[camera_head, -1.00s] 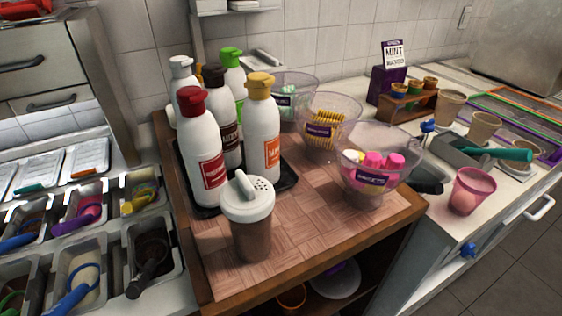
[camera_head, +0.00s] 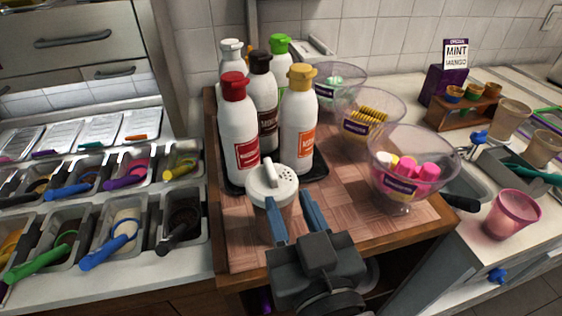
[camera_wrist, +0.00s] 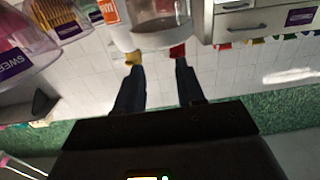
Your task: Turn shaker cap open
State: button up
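The shaker (camera_head: 286,222) has a clear body with brown contents and stands upright near the front of the wooden cart top. Its white cap (camera_head: 264,191) has a raised ridge, with small holes showing to the right of it. My gripper (camera_head: 290,198) is open and empty in front of the shaker, its blue-grey fingers pointing toward it. The left finger hides part of the shaker's body; I cannot tell whether they touch. In the upside-down wrist view, a clear container, apparently the shaker (camera_wrist: 158,38), lies beyond the spread fingertips of my gripper (camera_wrist: 157,66).
White squeeze bottles (camera_head: 239,130) with coloured caps stand on a black tray just behind the shaker. A clear bowl of pink and yellow pieces (camera_head: 412,160) stands to the right. Topping bins with scoops (camera_head: 120,240) are at left. A pink cup (camera_head: 512,214) is at right.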

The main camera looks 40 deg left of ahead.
aim_at(275, 179)
jog(key=shift+w+a+r+g, duration=0.2)
jog(key=shift+a+r+g, duration=0.15)
jog(key=shift+a, duration=0.45)
jog(key=p+x, duration=0.1)
jog(key=x, duration=0.6)
jog(key=shift+r+p, duration=0.1)
jog(key=shift+p, duration=0.25)
jog(key=shift+d, duration=0.1)
grip_shut()
